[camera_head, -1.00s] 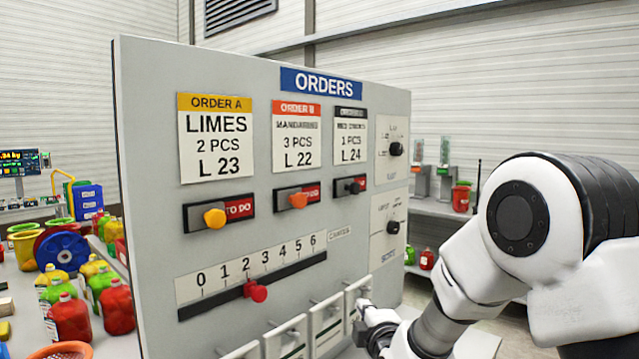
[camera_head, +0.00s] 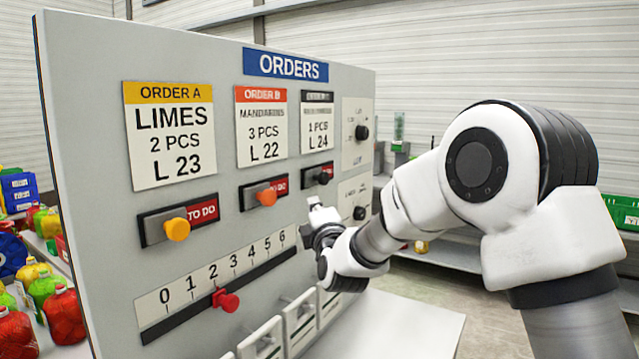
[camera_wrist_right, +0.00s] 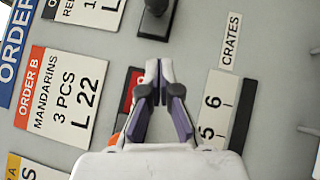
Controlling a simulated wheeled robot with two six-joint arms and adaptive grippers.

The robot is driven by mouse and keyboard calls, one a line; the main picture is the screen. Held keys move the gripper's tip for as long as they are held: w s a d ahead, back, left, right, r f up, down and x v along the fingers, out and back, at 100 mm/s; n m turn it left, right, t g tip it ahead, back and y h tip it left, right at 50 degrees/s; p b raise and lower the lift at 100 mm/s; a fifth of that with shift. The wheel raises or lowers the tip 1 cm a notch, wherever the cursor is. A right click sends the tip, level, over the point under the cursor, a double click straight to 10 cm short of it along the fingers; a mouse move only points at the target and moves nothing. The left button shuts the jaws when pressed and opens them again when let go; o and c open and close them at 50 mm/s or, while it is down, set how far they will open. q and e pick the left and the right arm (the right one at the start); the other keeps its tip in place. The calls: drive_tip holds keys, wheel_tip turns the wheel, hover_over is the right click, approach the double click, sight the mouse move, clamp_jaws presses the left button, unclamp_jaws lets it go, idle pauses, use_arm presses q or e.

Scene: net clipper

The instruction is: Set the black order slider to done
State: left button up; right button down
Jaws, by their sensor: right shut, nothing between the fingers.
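The black order slider (camera_head: 322,177) sits at the left of its slot under the third order card, with red label to its right. Its black knob also shows at the top of the right wrist view (camera_wrist_right: 155,18). My right gripper (camera_head: 316,208) is in front of the board, just below the black slider in the head view. In the right wrist view the gripper (camera_wrist_right: 159,66) is shut and empty, with its fingertips apart from the black knob in the picture. Part of the Order B slot is hidden behind its fingers. My left gripper is not in view.
The yellow slider (camera_head: 177,229) and orange slider (camera_head: 266,197) sit on the same board (camera_head: 90,150). Below are a red knob (camera_head: 226,300) on a number scale and several white flaps. The crates strip (camera_wrist_right: 231,40) lies right of the black knob in the wrist view.

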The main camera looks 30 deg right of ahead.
drive_tip(key=p, duration=0.3)
approach(316, 181)
drive_tip(key=w, duration=0.1)
drive_tip(key=w+r, duration=0.1)
drive_tip(key=w, duration=0.1)
drive_tip(key=shift+w+a+r, duration=0.1)
drive_tip(key=shift+w+r, duration=0.05)
drive_tip(key=shift+r, duration=0.1)
drive_tip(key=shift+d, duration=0.35)
drive_tip(key=shift+a, duration=0.1)
drive_tip(key=shift+w+d, duration=0.2)
drive_tip(key=shift+w, duration=0.05)
drive_tip(key=w+d, duration=0.3)
drive_tip(key=d, duration=0.3)
drive_tip(key=shift+p, duration=0.4)
drive_tip(key=shift+r, duration=0.1)
